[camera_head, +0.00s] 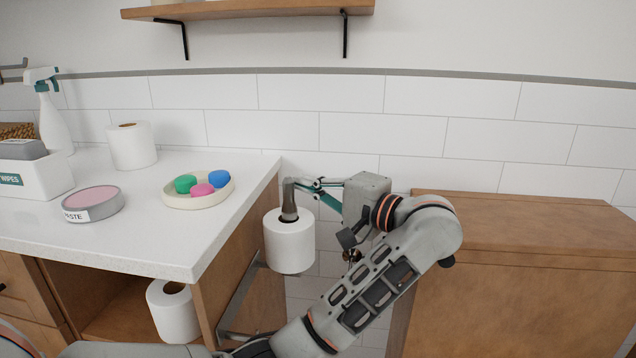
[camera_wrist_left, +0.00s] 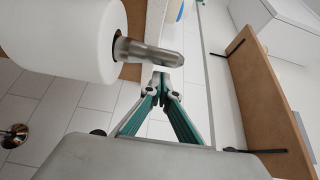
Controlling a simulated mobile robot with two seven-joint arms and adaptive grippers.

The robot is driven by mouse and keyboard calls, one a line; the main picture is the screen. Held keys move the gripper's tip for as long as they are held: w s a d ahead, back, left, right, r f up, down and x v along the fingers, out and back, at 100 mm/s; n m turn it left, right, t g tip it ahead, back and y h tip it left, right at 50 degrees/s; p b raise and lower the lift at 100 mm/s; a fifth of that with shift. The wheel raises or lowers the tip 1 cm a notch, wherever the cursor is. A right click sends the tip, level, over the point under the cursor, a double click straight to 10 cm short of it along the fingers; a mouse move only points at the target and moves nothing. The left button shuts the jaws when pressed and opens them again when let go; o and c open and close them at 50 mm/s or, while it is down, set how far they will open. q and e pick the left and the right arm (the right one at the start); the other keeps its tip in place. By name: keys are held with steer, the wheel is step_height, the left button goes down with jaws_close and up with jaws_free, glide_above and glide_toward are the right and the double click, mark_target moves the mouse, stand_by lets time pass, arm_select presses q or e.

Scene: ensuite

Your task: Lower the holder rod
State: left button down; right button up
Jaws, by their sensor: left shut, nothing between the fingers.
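The holder rod (camera_head: 289,207) is a grey metal rod standing roughly upright, its top end sticking out of a white toilet roll (camera_head: 289,243) beside the counter's right end. The rod (camera_wrist_left: 150,52) and roll (camera_wrist_left: 72,38) also show in the left wrist view. The rod's lower part is hidden inside the roll. My left gripper (camera_head: 294,184) is shut and empty, its teal fingers reaching leftward to the rod's top end. In the wrist view its fingertips (camera_wrist_left: 161,83) are right beside the rod's tip; I cannot tell whether they touch. My right gripper is not in view.
The white counter (camera_head: 130,243) carries a tray (camera_head: 206,199) with colored pieces, a round tin (camera_head: 93,204), another roll (camera_head: 132,146) and a spray bottle (camera_head: 51,115). A metal bracket (camera_head: 241,297) runs along the cabinet's side. A wooden cabinet (camera_head: 520,290) stands at right.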

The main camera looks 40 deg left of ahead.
arm_select(q)
steer(key=shift+s+d, duration=0.2)
steer(key=shift+s, duration=0.4)
steer(key=shift+s, duration=0.1)
